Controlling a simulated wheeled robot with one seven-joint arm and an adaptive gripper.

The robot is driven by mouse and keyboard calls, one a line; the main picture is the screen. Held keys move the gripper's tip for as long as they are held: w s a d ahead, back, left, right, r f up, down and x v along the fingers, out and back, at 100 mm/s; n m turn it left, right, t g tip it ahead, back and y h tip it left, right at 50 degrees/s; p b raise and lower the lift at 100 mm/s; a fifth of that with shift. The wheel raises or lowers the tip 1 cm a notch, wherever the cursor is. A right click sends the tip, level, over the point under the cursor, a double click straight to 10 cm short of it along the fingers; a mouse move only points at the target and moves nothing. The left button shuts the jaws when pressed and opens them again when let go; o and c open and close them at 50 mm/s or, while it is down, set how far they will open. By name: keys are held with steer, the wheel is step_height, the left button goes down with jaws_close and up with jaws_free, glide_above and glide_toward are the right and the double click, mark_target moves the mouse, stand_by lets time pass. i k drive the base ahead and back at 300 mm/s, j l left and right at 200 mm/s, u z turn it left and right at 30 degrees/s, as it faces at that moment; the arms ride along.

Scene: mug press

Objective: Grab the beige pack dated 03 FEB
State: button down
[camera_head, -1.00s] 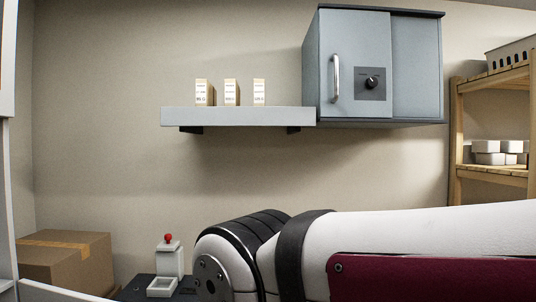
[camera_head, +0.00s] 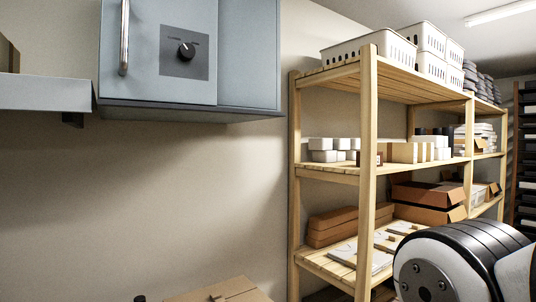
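The edge of one beige pack (camera_head: 13,55) shows at the far left of the head view, standing on the grey wall shelf (camera_head: 45,95). It is cut off by the picture edge and no date can be read on it. The other packs are outside the view now. My arm shows at the lower right, but my gripper is not in view.
A grey cabinet (camera_head: 190,55) with a handle and a dial hangs on the wall right of the shelf. A wooden rack (camera_head: 368,160) holds white baskets (camera_head: 370,54), boxes and cartons. A cardboard box (camera_head: 222,291) shows at the bottom. The wall between is bare.

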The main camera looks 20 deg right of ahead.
mark_target(393, 152)
steer(key=z, duration=1.15)
steer(key=i+l+u, duration=0.15)
steer(key=i+l, duration=0.4)
